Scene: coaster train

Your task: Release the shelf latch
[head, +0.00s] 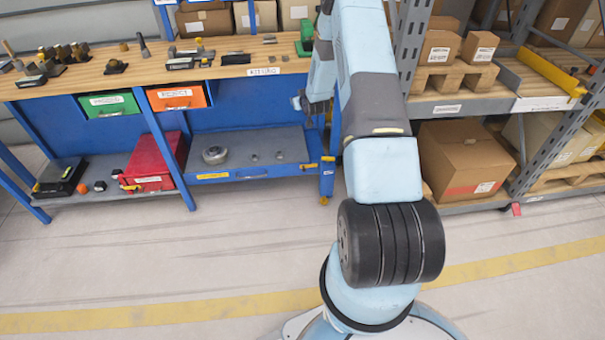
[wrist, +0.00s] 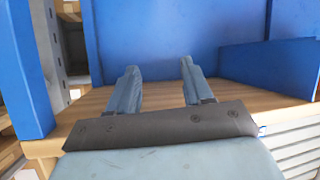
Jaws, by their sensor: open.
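A blue pull-out shelf (head: 205,177) with a grey top sits low under the workbench. A small yellow piece (head: 328,158), possibly the shelf latch, is at its right end by the blue leg; it is too small to make out its shape. My gripper (head: 299,103) is in front of the bench's right end, above the shelf and the yellow piece, apart from both. In the wrist view my gripper (wrist: 158,84) is open, with nothing between its two fingers. The fingers point towards a blue panel (wrist: 170,40) over a wooden surface (wrist: 165,98). No latch is recognisable there.
The workbench (head: 130,72) carries several tools and has a green bin (head: 108,104) and an orange bin (head: 177,96) below its top. A red box (head: 152,165) stands left of the shelf. Grey racking (head: 460,105) with cartons is close on the right. The floor in front is clear.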

